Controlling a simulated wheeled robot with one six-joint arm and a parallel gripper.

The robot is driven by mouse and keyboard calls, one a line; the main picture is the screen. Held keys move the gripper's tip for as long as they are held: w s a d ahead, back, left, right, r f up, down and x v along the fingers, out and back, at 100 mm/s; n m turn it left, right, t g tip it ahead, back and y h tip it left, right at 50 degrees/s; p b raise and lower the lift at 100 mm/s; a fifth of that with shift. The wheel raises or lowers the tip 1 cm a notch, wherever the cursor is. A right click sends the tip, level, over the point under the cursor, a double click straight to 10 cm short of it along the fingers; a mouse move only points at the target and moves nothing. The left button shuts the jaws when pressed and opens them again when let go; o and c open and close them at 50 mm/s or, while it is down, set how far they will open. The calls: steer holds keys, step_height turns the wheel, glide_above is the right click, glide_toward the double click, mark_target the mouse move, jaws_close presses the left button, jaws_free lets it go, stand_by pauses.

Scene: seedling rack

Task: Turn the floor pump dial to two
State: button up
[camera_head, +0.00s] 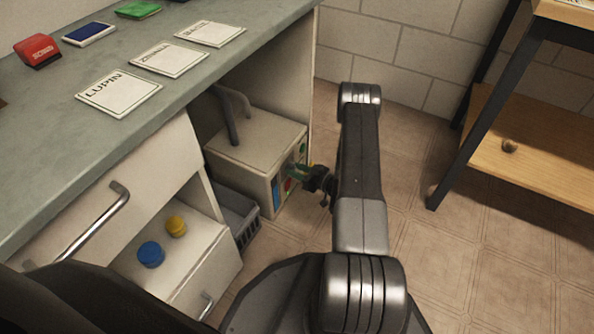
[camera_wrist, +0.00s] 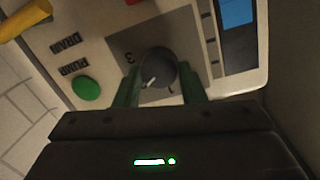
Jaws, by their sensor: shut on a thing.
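The floor pump (camera_head: 240,152) is a pale box with a handle, standing on the floor under the counter. Its control face shows close up in the wrist view, with a dark round dial (camera_wrist: 160,70) on a grey plate. A white pointer line on the dial points to the lower left of that view. A "3" is printed left of the dial; other numbers are hidden or unreadable. My gripper (camera_wrist: 161,88) has its green fingers on either side of the dial, shut on it. In the head view my gripper (camera_head: 302,172) is at the pump's right face, covering the dial.
A green button (camera_wrist: 86,88) sits beside PUMP and DRAIN labels. A grey basket (camera_head: 240,215) and an open drawer (camera_head: 200,240) with blue and yellow items are left of the pump. The counter side panel (camera_head: 300,75) is behind; a wooden rack (camera_head: 530,150) stands right. Floor between is clear.

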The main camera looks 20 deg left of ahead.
steer(key=o, duration=1)
steer(key=d+p, duration=0.1)
steer(key=d, duration=0.3)
steer(key=s+d+p, duration=0.1)
steer(key=d, duration=0.4)
steer(key=d+r+p, duration=0.1)
steer(key=d+p, duration=0.1)
steer(key=d, duration=0.2)
steer(key=shift+s+d+r, duration=0.1)
steer(key=shift+s+d, duration=0.25)
steer(key=shift+s, duration=0.05)
steer(key=a+b, duration=0.1)
steer(key=a, duration=0.3)
steer(key=w+a+b, duration=0.1)
steer(key=a, duration=0.4)
steer(key=a+f+b, duration=0.1)
steer(key=a+b, duration=0.1)
steer(key=a, duration=0.2)
steer(key=shift+w+a+f, duration=0.1)
steer(key=shift+w+a, duration=0.25)
steer(key=shift+w, duration=0.05)
